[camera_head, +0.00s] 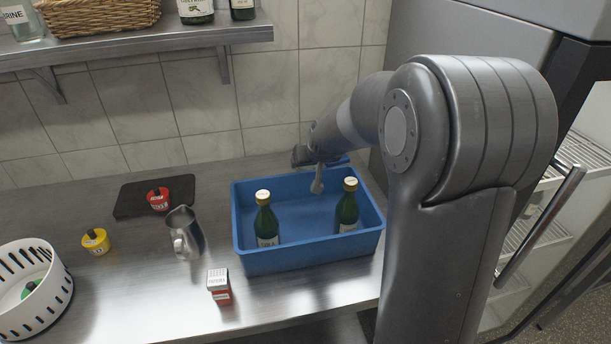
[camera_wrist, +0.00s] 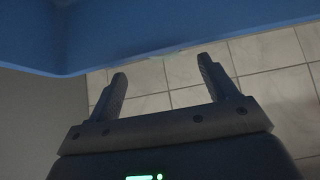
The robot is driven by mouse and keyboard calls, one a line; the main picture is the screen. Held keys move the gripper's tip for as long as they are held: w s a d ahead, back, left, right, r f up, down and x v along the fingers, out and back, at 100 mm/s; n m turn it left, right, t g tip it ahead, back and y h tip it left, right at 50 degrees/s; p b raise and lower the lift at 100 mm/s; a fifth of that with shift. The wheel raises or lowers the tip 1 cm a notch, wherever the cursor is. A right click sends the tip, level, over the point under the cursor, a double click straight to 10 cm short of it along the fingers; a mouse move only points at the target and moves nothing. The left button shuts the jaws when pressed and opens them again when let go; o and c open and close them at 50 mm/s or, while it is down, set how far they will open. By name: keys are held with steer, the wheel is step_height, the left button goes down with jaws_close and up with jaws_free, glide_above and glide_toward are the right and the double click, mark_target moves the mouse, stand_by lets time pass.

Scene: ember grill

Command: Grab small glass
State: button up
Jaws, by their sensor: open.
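I cannot make out a small glass in either view. My gripper (camera_head: 318,180) is at the back of the blue crate (camera_head: 305,257), near its rear rim, partly hidden behind my arm. In the wrist view, my gripper (camera_wrist: 161,66) is open, with nothing between its two fingers. The crate's blue surface (camera_wrist: 190,22) fills the top of that view, with wall tiles below it. Two dark green bottles with pale caps stand in the crate, one at left (camera_head: 266,222) and one at right (camera_head: 347,208).
A metal pitcher (camera_head: 186,235), a red-and-white box (camera_head: 219,287), a yellow tub (camera_head: 96,241), a red tub (camera_head: 158,199) on a black mat (camera_head: 128,206) and a white slotted basket (camera_head: 50,300) occupy the steel counter. A shelf (camera_head: 140,45) hangs above. A fridge door handle (camera_head: 540,225) is at right.

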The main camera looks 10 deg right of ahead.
steer(key=shift+x, duration=5.15)
steer(key=shift+a, duration=0.1)
steer(key=shift+r, duration=0.1)
steer(key=c, duration=1.1)
